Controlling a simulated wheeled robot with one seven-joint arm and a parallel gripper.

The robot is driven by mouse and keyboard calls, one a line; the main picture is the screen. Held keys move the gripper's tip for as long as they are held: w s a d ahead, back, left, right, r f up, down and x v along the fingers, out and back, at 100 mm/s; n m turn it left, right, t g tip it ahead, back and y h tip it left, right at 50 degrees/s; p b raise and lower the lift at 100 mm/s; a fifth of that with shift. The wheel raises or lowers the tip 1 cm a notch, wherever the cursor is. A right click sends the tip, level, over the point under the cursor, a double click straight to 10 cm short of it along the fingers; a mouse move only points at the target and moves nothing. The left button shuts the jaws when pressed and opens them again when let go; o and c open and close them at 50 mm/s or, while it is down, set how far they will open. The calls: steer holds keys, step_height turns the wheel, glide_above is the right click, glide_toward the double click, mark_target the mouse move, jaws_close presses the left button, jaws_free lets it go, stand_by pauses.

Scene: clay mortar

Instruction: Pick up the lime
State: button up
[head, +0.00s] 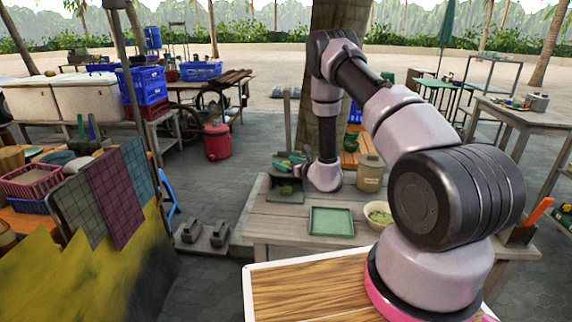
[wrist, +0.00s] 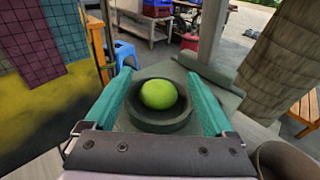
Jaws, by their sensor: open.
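The lime (wrist: 158,94) is bright green and rests in a dark round bowl or mortar (wrist: 160,123) in the wrist view. My gripper (wrist: 163,85) is open, with one teal finger on each side of the bowl. The lime lies between the fingers, with a gap on both sides. In the head view my gripper (head: 291,166) is at the far left corner of the wooden table. The lime (head: 286,189) shows there as a small green spot below the fingers.
On the table (head: 283,228) stand a green square tray (head: 331,221), a pale bowl (head: 379,215) with green contents and a tan jar (head: 370,175). A thick trunk (wrist: 285,60) rises at the right in the wrist view. The table's front left part is clear.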

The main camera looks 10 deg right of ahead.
jaws_close()
step_height(320, 180, up, 10)
stand_by(0.6)
